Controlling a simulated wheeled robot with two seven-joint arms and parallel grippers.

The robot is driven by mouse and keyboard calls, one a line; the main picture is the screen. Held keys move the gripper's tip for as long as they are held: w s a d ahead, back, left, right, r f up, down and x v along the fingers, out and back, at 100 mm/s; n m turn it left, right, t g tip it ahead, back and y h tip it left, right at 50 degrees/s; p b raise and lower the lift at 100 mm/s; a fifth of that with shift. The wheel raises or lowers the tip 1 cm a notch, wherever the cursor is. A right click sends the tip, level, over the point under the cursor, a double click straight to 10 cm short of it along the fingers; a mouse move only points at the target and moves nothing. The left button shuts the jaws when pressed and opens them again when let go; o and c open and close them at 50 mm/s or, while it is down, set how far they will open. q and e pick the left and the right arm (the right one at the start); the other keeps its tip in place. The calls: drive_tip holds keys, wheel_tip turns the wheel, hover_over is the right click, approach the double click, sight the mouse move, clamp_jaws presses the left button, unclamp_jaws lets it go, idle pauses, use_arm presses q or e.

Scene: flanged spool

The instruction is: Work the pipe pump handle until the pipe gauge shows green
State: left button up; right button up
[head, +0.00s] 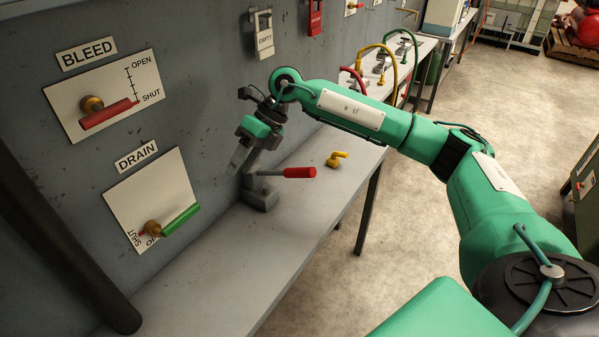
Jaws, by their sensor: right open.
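The pump is a small grey unit (261,196) on the bench against the panel. Its handle (299,172) has a red grip and sticks out level to the right. My right gripper (241,163) is open, pointing down just above and left of the pump, close to the panel. Its fingers overlap the pump's upright in the picture, so I cannot tell whether they touch it. The red grip is outside the fingers. I see no pipe gauge in this view. My left gripper is not in view.
The panel carries a BLEED valve with a red lever (109,114) near SHUT and a DRAIN valve with a green lever (180,219). A yellow fitting (336,159) lies on the bench (225,262). Red, yellow and green hoses stand farther back. The front bench is clear.

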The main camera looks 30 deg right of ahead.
sight(300, 173)
drive_tip(key=d+r+m+h, duration=0.1)
drive_tip(key=d+r+h, duration=0.15)
drive_tip(key=d, duration=0.55)
drive_tip(key=d+r+m+h, duration=0.1)
drive_tip(key=d+r+h, duration=0.15)
drive_tip(key=d, duration=0.55)
drive_tip(key=shift+g+h, duration=0.3)
drive_tip(key=shift+h, duration=0.1)
drive_tip(key=f+p, duration=0.1)
drive_tip(key=f, duration=0.3)
drive_tip(key=a+f+p, duration=0.1)
drive_tip(key=f, duration=0.4)
drive_tip(key=s+a+f+p, duration=0.1)
drive_tip(key=f, duration=0.4)
drive_tip(key=shift+c, duration=0.5)
drive_tip(key=shift+d, duration=0.1)
clamp_jaws()
